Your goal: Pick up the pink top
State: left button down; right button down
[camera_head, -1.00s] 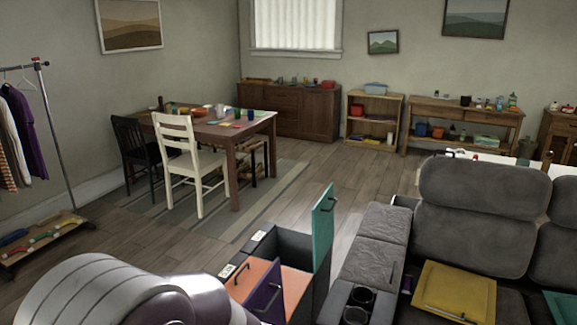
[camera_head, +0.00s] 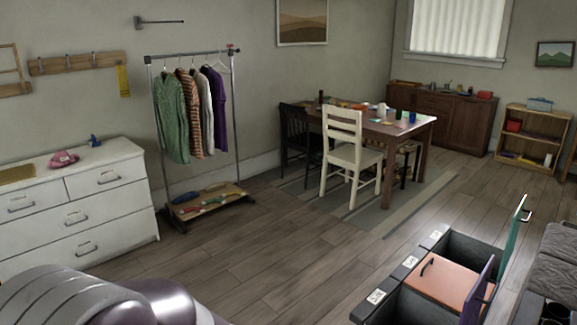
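A small pink object (camera_head: 64,158) lies on top of the white dresser (camera_head: 95,215) at the left. It is the only pink thing I can make out that could be the pink top; its exact shape is too small to tell. It stands apart from a small blue object (camera_head: 95,141) behind it to the right. Neither of my grippers is in view. Only part of my own arm shows at the bottom left, well in front of the dresser.
A clothes rack (camera_head: 168,120) with several garments stands right of the dresser. A table (camera_head: 400,130) with chairs stands on a rug farther back. The wooden floor (camera_head: 270,250) between is clear.

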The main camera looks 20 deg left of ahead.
aim_at(60, 159)
jog(key=i+j+u, duration=0.35)
jog(key=j, duration=0.45)
jog(key=i+j+u, duration=0.35)
jog(key=i+j, duration=0.3)
jog(key=i+j+u, duration=0.35)
jog(key=i+j, duration=0.25)
jog(key=i+u, duration=0.3)
jog(key=i, duration=0.25)
jog(key=i+l+u, duration=0.1)
jog(key=i+u, duration=0.25)
jog(key=i, duration=0.25)
jog(key=i+l+u, duration=0.3)
jog(key=i, duration=0.25)
jog(key=u, duration=0.75)
jog(key=i+l+u, duration=0.2)
jog(key=u, duration=0.15)
jog(key=i+l+u, duration=0.1)
jog(key=l+u, duration=0.25)
jog(key=i+l+u, duration=0.1)
jog(key=l+u, duration=0.65)
jog(key=l, duration=0.2)
jog(key=l+u, duration=0.15)
jog(key=l, duration=1.2)
jog(key=l+u, duration=0.1)
jog(key=l, duration=1.25)
jog(key=k, duration=0.05)
